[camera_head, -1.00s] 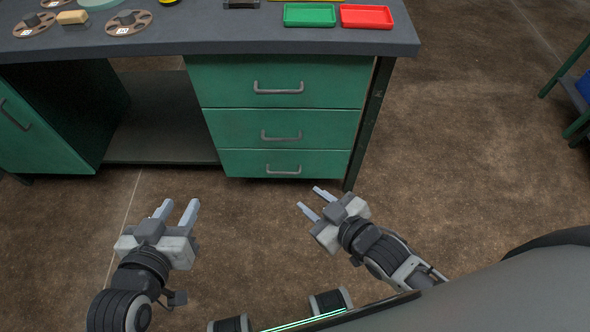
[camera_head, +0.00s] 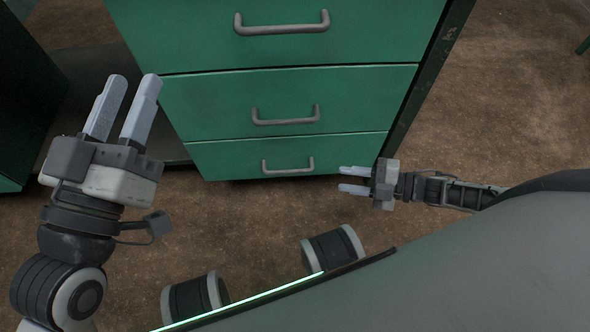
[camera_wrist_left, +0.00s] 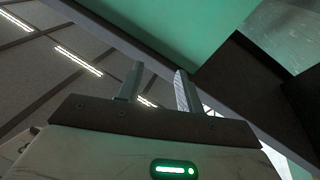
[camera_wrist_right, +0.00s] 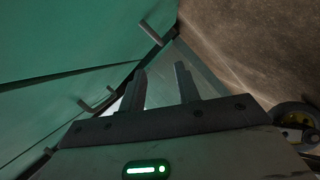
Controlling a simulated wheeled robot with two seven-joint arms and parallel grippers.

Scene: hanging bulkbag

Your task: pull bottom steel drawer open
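The bottom steel drawer (camera_head: 230,160) is the lowest of three green drawer fronts in the head view and sits closed, flush with the others. Its grey bar handle (camera_head: 288,170) is at the middle of the front. My right gripper (camera_head: 341,179) is open and empty, low and just right of that handle, apart from it. The right wrist view shows its two fingers (camera_wrist_right: 160,85) with a gap, beside the green fronts and handles. My left gripper (camera_head: 126,95) is open and empty, left of the drawers. Its fingers (camera_wrist_left: 155,88) are spread in the left wrist view.
The middle drawer handle (camera_head: 286,118) and top drawer handle (camera_head: 282,26) stick out above. A dark bench leg (camera_head: 425,90) stands right of the drawers. An open bay with a shelf (camera_head: 95,80) lies left. The brown floor (camera_head: 510,110) at right is clear.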

